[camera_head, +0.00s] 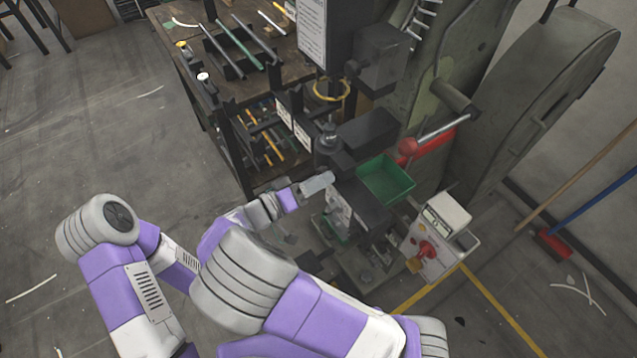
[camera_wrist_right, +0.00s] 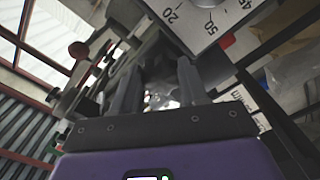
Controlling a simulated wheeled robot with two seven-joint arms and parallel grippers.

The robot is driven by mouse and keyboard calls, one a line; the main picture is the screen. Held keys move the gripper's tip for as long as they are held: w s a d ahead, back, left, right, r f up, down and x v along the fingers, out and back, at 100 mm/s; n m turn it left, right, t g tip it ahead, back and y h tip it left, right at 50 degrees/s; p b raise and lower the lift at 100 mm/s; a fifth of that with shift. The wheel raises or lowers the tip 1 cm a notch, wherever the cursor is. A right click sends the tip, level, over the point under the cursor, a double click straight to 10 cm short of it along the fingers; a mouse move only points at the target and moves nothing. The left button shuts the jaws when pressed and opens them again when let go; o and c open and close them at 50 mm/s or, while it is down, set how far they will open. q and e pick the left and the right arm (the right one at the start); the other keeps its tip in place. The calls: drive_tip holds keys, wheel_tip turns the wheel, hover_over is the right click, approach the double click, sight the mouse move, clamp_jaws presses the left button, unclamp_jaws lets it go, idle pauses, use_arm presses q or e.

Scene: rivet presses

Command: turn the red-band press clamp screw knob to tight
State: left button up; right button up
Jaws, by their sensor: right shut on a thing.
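The press (camera_head: 362,130) stands at the centre right of the head view, with dark tooling on its front. My right gripper (camera_head: 328,180) reaches its front side from the left, beside the dark tooling. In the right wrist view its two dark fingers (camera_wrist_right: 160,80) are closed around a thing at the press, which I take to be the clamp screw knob. The knob is mostly hidden by the fingers; only a small shiny patch shows between them. I cannot read how far it is turned. A numbered scale plate (camera_wrist_right: 195,22) is just beyond the fingers. My left gripper is not in view.
A control box (camera_head: 437,243) with a red knob stands lower right. A workbench (camera_head: 180,62) with tools is behind left. The floor at left is open.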

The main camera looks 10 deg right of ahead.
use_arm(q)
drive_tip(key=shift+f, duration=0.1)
use_arm(e)
drive_tip(key=shift+w+a+m, duration=0.1)
drive_tip(key=shift+w+m, duration=0.05)
drive_tip(key=shift+m, duration=3.75)
drive_tip(key=o, duration=1.1)
drive_tip(key=shift+c, duration=0.2)
drive_tip(key=shift+a, duration=0.1)
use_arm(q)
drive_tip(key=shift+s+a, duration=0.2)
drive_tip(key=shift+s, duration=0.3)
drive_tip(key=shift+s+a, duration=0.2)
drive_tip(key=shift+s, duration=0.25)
use_arm(e)
drive_tip(key=v, duration=0.7)
drive_tip(key=shift+a, duration=0.15)
